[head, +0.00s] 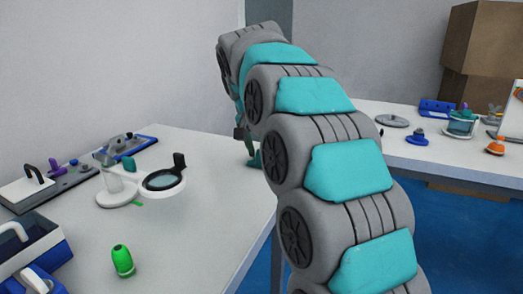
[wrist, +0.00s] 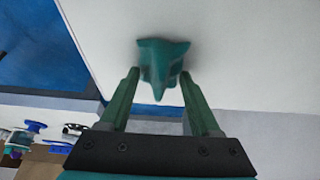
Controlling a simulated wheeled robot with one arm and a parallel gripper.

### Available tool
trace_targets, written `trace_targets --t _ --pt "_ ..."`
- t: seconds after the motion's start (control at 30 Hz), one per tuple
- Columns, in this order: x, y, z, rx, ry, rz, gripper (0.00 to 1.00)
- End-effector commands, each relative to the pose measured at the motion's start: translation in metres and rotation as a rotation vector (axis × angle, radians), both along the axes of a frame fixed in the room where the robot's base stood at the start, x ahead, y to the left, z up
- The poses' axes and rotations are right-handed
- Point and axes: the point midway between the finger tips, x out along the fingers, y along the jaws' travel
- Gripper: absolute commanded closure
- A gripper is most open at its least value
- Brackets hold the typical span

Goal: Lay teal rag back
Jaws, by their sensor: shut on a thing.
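The teal rag (wrist: 160,66) is a small bunched cloth between the fingertips of my gripper (wrist: 160,78) in the wrist view. The two green fingers are shut on it, with a pointed fold hanging toward the palm. In the head view the rag (head: 254,160) shows low beside my arm, at the right edge of the white table (head: 215,215). My gripper (head: 249,148) points down there, partly hidden by my arm. I cannot tell whether the rag touches the tabletop.
A magnifier lamp (head: 164,180) on a white base, a green bottle (head: 122,261), a blue caddy (head: 30,250) and grey trays (head: 50,186) stand on the left. A second table (head: 400,155) with small items stands at the right. The tabletop between lamp and rag is clear.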

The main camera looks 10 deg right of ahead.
Motion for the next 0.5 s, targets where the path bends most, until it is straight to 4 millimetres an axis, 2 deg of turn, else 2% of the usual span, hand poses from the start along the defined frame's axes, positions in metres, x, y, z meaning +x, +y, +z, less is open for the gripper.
trace_targets --t 0.07,0.1,0.37,0.5 --pt "-0.0001 -0.0001 -0.0039 0.0 0.0 0.0 0.81" --pt "0.0 0.0 -0.0039 0.0 0.0 0.0 0.35" --pt "-0.0002 0.0 -0.0028 0.0 0.0 0.0 0.06" --pt "-0.0002 0.0 -0.0028 0.0 0.0 0.0 0.06"
